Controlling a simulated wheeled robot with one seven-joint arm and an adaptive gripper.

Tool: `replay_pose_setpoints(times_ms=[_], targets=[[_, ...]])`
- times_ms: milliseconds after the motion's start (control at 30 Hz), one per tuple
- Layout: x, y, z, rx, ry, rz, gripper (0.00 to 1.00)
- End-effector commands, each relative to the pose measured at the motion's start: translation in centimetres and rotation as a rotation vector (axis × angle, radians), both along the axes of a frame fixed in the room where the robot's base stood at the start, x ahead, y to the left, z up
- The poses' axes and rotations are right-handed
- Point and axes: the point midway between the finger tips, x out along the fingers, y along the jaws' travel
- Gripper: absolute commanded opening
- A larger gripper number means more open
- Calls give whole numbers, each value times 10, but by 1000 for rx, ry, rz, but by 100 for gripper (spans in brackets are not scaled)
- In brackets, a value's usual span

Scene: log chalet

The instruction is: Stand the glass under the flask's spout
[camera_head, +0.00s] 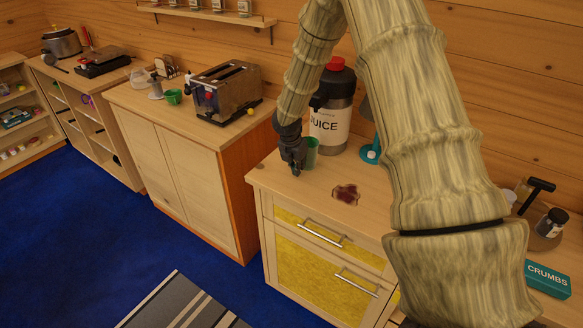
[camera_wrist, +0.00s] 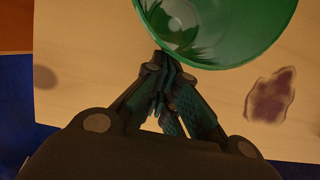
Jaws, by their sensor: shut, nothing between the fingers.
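The flask (camera_head: 330,126) is a dark jug with a red lid and a white JUICE label, standing upright at the back of the counter. A green glass (camera_head: 312,153) stands on the counter in front of the flask, at its lower left, partly hidden by my gripper. Whether it is right below the spout is hard to tell. In the wrist view the green glass (camera_wrist: 215,30) fills the top, its rim toward the camera. My gripper (camera_head: 295,172) is shut and empty, pointing down beside the glass's near left side. In the wrist view its fingertips (camera_wrist: 165,75) are close to the glass's wall.
A dark red stain (camera_head: 345,194) lies on the counter (camera_head: 300,191) right of my gripper. A teal stand (camera_head: 371,152) is right of the flask. A toaster (camera_head: 228,92) and green cup (camera_head: 174,96) sit on the left cabinet. A CRUMBS box (camera_head: 548,278) is at lower right.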

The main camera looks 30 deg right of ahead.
Motion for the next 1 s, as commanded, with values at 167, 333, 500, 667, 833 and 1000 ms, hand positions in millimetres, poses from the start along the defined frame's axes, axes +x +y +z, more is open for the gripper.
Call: replay_pose_setpoints(times_ms=[167,333,500,667,833,1000], targets=[[10,-25,3,0,-1,-2,0],[13,-35,0,0,0,0,0],[14,-36,0,-1,0,0,0],[14,-36,0,-1,0,0,0],[13,-32,0,-1,0,1,0],[9,-16,1,-2,2,4,0]])
